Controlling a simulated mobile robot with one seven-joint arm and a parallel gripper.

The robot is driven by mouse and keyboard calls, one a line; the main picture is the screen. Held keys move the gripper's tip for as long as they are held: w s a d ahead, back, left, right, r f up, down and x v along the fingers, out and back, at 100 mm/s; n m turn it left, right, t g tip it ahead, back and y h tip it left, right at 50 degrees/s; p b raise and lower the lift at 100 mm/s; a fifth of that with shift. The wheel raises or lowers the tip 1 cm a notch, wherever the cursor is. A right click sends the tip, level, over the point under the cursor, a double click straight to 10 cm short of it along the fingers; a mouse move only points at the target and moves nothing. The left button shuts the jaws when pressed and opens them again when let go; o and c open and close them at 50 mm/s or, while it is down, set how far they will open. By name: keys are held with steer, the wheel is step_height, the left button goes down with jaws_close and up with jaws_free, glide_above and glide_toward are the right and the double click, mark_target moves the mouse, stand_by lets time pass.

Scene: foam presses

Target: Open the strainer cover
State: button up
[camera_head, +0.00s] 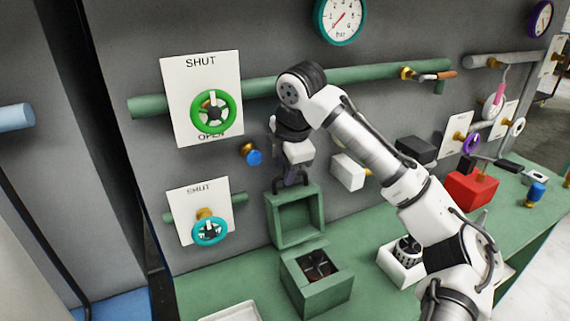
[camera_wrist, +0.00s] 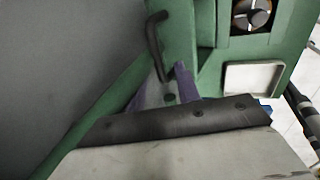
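The strainer is a green box (camera_head: 318,299) on the green bench, with dark round parts inside its open top. Its hollow green cover (camera_head: 272,222) stands raised, roughly upright, behind the box opening. A dark bar handle (camera_wrist: 153,40) is on the cover. My gripper (camera_head: 291,182) is at the top of the cover, by the handle. In the wrist view its two purple fingers (camera_wrist: 168,75) show a gap between them wider than the handle bar. The handle's near end lies at the fingertips; whether they touch is unclear. The box interior also shows in the wrist view (camera_wrist: 252,15).
A green handwheel (camera_head: 213,112) and a teal handwheel (camera_head: 210,232) are on the wall at left. A blue-tipped valve (camera_head: 252,156) is close left of my gripper. A white tray (camera_head: 232,312) lies at the front; a red box (camera_head: 470,189) is right.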

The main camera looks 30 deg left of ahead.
steer(key=shift+a+f, duration=0.1)
steer(key=shift+f, duration=0.25)
steer(key=shift+c, duration=0.3)
jaws_close()
